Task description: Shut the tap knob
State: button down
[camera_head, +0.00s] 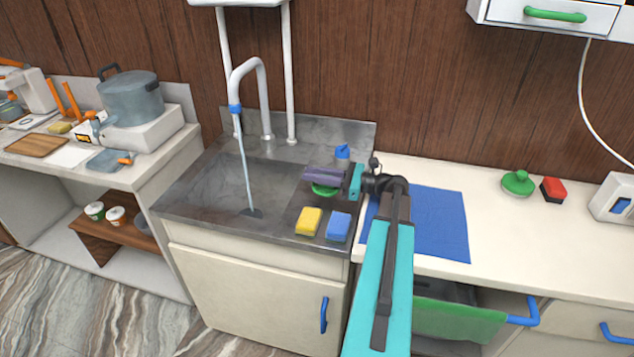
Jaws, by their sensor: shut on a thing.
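The white curved tap (249,68) has a blue ring near its mouth, and a thin stream of water (245,170) falls from it into the steel sink (190,195). A small blue knob-like piece (342,152) stands at the back right of the sink top, just behind my gripper. I cannot tell for certain that it is the tap knob. My gripper (322,176) reaches left over the right side of the sink top, its jaws closed. A green round thing (325,191) shows just under the fingers and seems held. The fingers hide its upper part.
A yellow sponge (308,221) and a blue sponge (338,226) lie in front of my gripper. A blue mat (440,225) lies on the right counter, under my arm. Farther right are a green scrubber (517,183) and a red-and-black block (553,189). A green-fronted drawer (455,322) stands open below.

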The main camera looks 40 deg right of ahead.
jog(key=shift+f+p, duration=0.4)
jog(key=shift+f, duration=1.25)
jog(key=c, duration=1.7)
grip_release()
jog(key=shift+f, duration=0.1)
jog(key=shift+o, duration=0.2)
jog(key=b+v, duration=0.2)
jog(key=v, duration=1)
jog(key=shift+b, duration=0.4)
